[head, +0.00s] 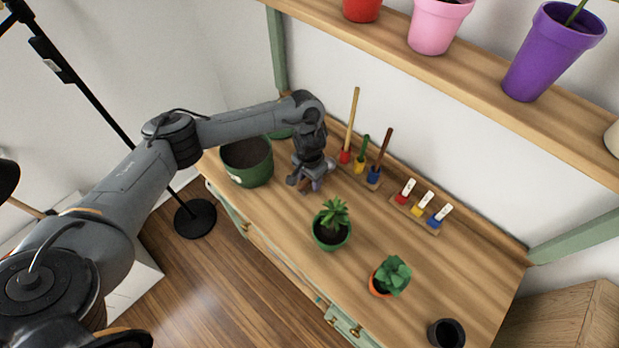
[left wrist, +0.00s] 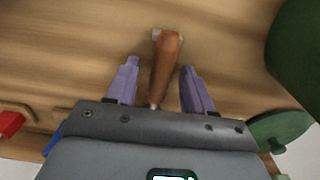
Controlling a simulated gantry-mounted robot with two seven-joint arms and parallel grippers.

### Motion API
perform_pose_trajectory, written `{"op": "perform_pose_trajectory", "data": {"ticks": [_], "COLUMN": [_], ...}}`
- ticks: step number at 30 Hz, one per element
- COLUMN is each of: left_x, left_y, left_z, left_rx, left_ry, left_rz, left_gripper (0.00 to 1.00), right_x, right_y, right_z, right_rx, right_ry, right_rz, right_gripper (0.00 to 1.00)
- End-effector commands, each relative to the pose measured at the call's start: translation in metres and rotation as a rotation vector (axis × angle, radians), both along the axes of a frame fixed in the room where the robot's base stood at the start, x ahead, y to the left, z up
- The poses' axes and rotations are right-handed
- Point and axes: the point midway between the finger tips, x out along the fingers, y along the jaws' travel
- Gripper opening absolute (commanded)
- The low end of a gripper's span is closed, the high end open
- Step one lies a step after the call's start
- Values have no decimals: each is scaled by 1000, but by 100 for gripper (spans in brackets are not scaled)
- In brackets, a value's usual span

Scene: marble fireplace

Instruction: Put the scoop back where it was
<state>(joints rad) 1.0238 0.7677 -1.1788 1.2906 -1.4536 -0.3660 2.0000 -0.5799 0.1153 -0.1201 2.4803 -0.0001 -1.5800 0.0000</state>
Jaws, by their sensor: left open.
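In the left wrist view, a tool with a reddish-brown wooden handle (left wrist: 165,65) lies on the table, with a small pale metal part at its far end. It looks like the scoop, but its full shape does not show. My left gripper (left wrist: 158,82) is open, with a purple finger on each side of the handle. In the head view, my left gripper (head: 310,184) is low over the table beside the large green pot (head: 247,162) and hides the tool. A tool rack (head: 359,177) with red, yellow and blue holders contains several upright handles. My right gripper is not in view.
A second rack (head: 414,214) holds white-labelled red, yellow and blue pieces. Potted plants (head: 331,225) (head: 390,276) and a black cup (head: 446,333) stand on the wooden table (head: 290,235). A shelf with flower pots (head: 435,25) runs above.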

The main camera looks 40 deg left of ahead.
Motion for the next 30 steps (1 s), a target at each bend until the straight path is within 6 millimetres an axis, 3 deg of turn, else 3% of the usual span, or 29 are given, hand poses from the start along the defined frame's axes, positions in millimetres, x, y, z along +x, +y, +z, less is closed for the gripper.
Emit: {"op": "perform_pose_trajectory", "data": {"ticks": [5, 21, 30], "left_x": [1, 1, 0], "left_y": [0, 1, 0], "left_z": [17, 107, 123], "left_rx": [1, 1, 0], "left_ry": [-3, -2, 0], "left_rz": [0, 0, -1], "left_gripper": [52, 52, 52], "right_x": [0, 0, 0], "right_y": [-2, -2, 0], "right_z": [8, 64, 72], "right_rx": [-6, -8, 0], "right_ry": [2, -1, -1], "right_rz": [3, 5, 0], "right_gripper": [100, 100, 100]}}
